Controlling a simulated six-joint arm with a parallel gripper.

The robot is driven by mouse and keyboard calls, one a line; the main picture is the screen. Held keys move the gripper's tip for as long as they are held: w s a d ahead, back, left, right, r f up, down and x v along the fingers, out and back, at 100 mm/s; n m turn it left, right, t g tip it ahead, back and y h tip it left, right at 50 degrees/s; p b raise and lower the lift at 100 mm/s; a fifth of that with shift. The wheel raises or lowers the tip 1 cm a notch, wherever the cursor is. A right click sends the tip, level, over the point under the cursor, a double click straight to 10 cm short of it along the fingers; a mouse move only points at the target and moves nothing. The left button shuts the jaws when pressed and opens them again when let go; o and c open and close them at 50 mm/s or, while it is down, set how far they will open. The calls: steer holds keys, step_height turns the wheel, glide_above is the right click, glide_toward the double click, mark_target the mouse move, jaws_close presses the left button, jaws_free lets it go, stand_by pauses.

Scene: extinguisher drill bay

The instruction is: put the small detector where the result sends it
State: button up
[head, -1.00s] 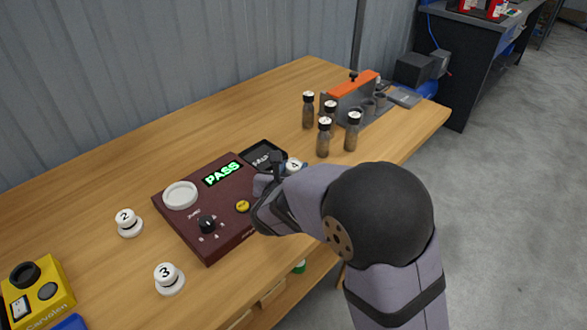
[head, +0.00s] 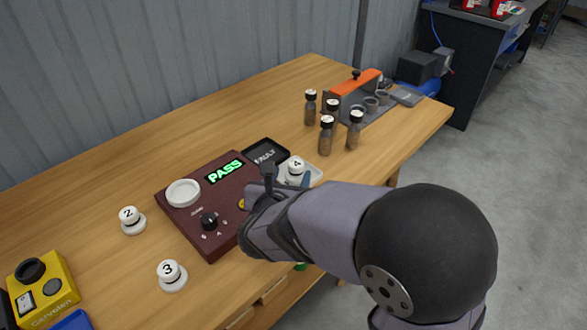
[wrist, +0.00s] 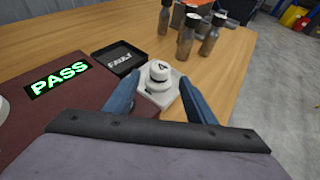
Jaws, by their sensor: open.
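The white detector marked 4 (head: 295,168) stands upright in a pale tray (head: 319,173) beside the black FAULT tray (head: 265,152). It also shows in the wrist view (wrist: 158,74), between and slightly beyond my fingertips. My gripper (head: 287,181) is open at the near side of that tray, one blue finger on each side. I cannot tell whether the fingers touch the tray. The maroon tester (head: 218,238) shows PASS in green on its screen (head: 224,171); its round white pad (head: 182,193) is empty. White detectors marked 2 (head: 131,219) and 3 (head: 171,273) stand on the table.
Several brown bottles (head: 326,137) stand behind the trays, near a grey rack with an orange top (head: 355,82). A yellow device (head: 42,288) lies at front left. The table (head: 180,140) behind the tester is clear.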

steer(key=shift+v, duration=2.2)
steer(key=shift+d, duration=0.1)
steer(key=s+d+m+g+h+p, duration=0.1)
steer(key=d+m, duration=0.1)
steer(key=d, duration=0.1)
steer(key=d+m+g+h+p, duration=0.1)
steer(key=d+m+p, duration=0.1)
steer(key=d, duration=0.1)
steer(key=s+d+m+g+h+p, duration=0.1)
steer(key=d+m, duration=0.1)
steer(key=d, duration=0.1)
steer(key=shift+s+d+r+m+g+p, duration=0.2)
steer(key=shift+s+d+m+g+p, duration=0.15)
steer(key=shift+d+m+g+p, duration=0.05)
steer(key=s+d+m+g+p, duration=0.5)
steer(key=s+d+m, duration=0.3)
steer(key=m, duration=0.2)
steer(key=s+a+r+m+g+y+p, duration=0.1)
steer(key=s+m+p, duration=0.3)
steer(key=m, duration=0.4)
steer(key=s+a+r+m+g+y+p, duration=0.1)
steer(key=s+r+m+g+y+p, duration=0.2)
steer(key=m, duration=0.6)
steer(key=shift+s+g+y+p, duration=0.3)
steer(key=shift+s+y+p, duration=0.55)
steer(key=shift+s, duration=0.25)
steer(key=shift+f, duration=0.1)
